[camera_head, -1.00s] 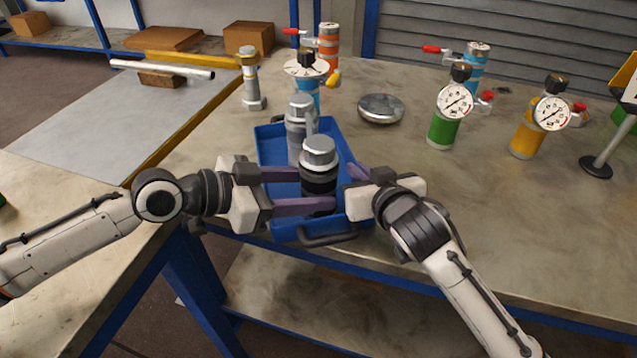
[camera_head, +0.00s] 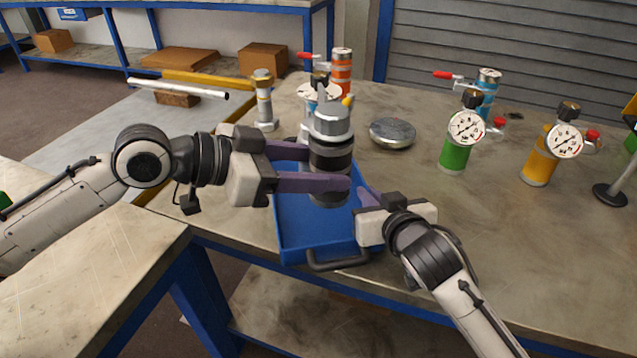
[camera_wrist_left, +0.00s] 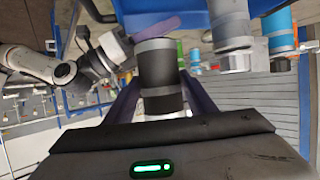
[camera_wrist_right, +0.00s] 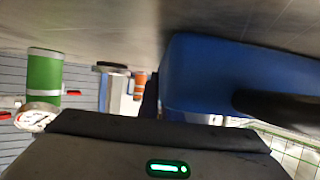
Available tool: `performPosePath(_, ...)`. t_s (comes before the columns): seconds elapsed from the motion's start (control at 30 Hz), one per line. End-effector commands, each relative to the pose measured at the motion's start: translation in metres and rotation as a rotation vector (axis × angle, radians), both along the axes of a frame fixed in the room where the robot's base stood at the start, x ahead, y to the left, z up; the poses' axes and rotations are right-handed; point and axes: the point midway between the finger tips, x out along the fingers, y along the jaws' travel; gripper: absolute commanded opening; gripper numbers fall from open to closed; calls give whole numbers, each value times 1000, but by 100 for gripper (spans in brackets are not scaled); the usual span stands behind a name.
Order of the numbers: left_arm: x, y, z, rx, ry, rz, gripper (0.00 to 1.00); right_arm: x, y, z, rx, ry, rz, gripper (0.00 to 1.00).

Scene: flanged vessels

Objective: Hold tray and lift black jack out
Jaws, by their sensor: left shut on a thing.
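The black jack (camera_head: 330,158), a black-banded cylinder with a grey top, is upright above the blue tray (camera_head: 305,235). My left gripper (camera_head: 328,170) is shut around its body and holds it raised; the jack also shows between the fingers in the left wrist view (camera_wrist_left: 160,78). My right gripper (camera_head: 366,198) is at the tray's right wall. Its fingertips are partly hidden by the wall and its own hand, so its grip is unclear. The tray wall fills the right side of the right wrist view (camera_wrist_right: 225,75). A grey cylinder (camera_wrist_left: 231,25) stands behind the jack, mostly hidden in the head view.
A silver disc (camera_head: 392,133) lies right of the tray. A green gauge vessel (camera_head: 454,153) and a yellow one (camera_head: 538,167) stand farther right. A bolt-like column (camera_head: 264,102) and an orange valve vessel (camera_head: 342,68) stand behind. The tabletop at front right is clear.

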Motion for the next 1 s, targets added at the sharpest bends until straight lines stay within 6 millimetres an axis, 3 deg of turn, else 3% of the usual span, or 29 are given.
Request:
performPosePath(0.27, 0, -1, 7, -6, -6, 0, 4, 0, 0, -1, 0, 2, 0, 0)
performPosePath(0.43, 0, -1, 7, -6, -6, 0, 4, 0, 0, -1, 0, 1, 0, 26)
performPosePath(0.77, 0, -1, 7, -6, -6, 0, 4, -2, 0, 0, 0, 1, 0, 26)
performPosePath(1.0, 0, -1, 7, -6, -6, 0, 4, -27, -7, 11, 0, 0, 0, 26)
